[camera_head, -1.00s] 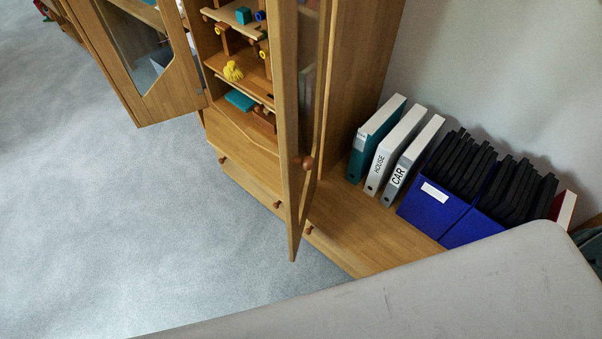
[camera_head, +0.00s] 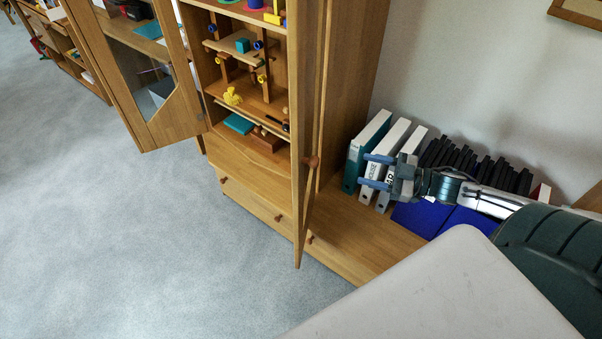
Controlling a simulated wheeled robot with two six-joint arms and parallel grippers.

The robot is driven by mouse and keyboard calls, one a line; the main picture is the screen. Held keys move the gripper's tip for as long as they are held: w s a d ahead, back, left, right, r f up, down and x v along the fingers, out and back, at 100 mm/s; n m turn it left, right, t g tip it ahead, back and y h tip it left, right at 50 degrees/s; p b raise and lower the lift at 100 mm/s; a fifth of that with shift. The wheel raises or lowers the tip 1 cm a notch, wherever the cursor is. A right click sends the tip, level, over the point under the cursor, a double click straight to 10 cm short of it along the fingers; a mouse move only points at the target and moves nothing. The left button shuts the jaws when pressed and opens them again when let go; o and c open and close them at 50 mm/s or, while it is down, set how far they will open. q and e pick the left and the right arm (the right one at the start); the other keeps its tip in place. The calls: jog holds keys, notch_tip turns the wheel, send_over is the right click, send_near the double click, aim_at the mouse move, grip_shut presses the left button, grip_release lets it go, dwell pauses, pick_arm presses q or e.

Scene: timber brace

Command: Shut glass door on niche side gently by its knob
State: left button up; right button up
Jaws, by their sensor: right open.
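The glass door on the niche side (camera_head: 303,210) stands open and is seen almost edge-on at the middle of the head view. Its round wooden knob (camera_head: 312,162) sticks out to the right. My right gripper (camera_head: 366,170) is open and empty, its blue-grey fingers pointing left toward the knob with a gap between. It is in front of the binders in this view. The other glass door (camera_head: 160,95) stands open to the left. My left gripper is not in view.
The cabinet shelves (camera_head: 255,100) hold toys and blocks. On the low wooden ledge (camera_head: 375,235) stand a teal binder (camera_head: 362,150), white binders (camera_head: 388,145) and blue file boxes (camera_head: 425,218). The grey floor (camera_head: 130,250) at left is clear. A pale surface (camera_head: 440,295) fills the lower right.

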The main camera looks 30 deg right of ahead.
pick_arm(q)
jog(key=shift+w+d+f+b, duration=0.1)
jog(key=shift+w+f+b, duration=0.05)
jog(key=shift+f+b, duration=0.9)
pick_arm(e)
jog(key=w+a+r+y, duration=0.1)
jog(key=w+a, duration=0.2)
jog(key=a, duration=0.2)
jog(key=w+a+r+n+g, duration=0.1)
jog(key=w+a, duration=0.2)
jog(key=a, duration=0.3)
jog(key=shift+w+r+y, duration=0.15)
jog(key=shift+w+y, duration=0.1)
jog(key=shift+y, duration=0.15)
jog(key=shift+c, duration=0.4)
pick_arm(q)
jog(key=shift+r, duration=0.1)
pick_arm(e)
grip_shut()
